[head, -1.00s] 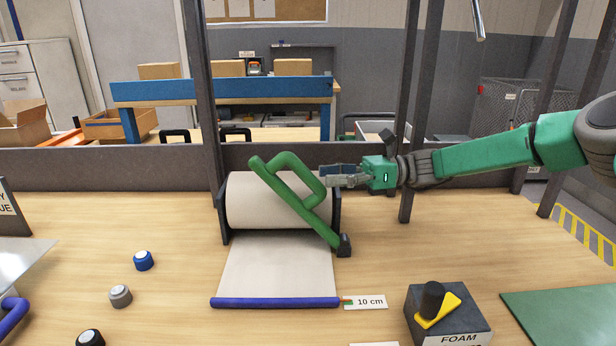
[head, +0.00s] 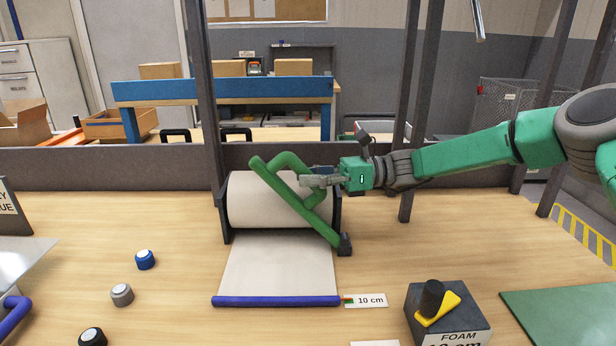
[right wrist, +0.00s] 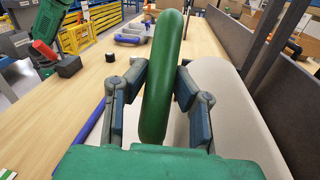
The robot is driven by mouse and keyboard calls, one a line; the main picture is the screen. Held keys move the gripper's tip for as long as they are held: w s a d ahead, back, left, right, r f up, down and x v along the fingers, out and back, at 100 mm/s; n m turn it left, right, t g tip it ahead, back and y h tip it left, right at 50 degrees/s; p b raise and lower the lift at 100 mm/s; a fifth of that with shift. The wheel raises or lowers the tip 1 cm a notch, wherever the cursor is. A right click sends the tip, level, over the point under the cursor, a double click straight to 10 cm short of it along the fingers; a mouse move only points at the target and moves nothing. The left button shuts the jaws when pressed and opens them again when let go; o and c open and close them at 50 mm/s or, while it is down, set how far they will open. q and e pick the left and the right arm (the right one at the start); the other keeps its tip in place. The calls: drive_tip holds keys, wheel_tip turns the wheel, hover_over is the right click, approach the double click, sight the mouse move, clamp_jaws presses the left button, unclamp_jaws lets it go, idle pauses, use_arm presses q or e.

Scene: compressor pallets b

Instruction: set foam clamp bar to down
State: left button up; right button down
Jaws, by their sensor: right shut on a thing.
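The green foam clamp bar (head: 290,195) stands tilted in front of the white foam roll (head: 250,200), its upper end to the left and its lower end at a dark pivot (head: 345,244) on the right. A green handle loop sticks out from its upper right side. My right gripper (head: 312,181) is shut on this handle. In the right wrist view the green handle (right wrist: 162,80) stands between the two fingers. The fingers cover part of the handle in the head view. My left gripper is not in view.
Several round buttons sit at left. Dark posts rise behind the roll.

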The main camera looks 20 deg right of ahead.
sight(287, 186)
drive_tip(key=shift+w+a+p, duration=0.1)
drive_tip(key=shift+a+p, duration=0.25)
drive_tip(key=a+f+h+p, duration=0.1)
drive_tip(key=p, duration=0.1)
drive_tip(key=w+a+f+h+p, duration=0.1)
drive_tip(key=a+h+p, duration=0.1)
drive_tip(key=shift+a, duration=0.2)
drive_tip(key=f, duration=0.1)
drive_tip(key=a+f+h+p, duration=0.1)
drive_tip(key=w+a+f+h+p, duration=0.1)
drive_tip(key=shift+a+f+m+g, duration=0.15)
drive_tip(key=shift+f+m+g, duration=0.1)
drive_tip(key=shift+m+g, duration=0.05)
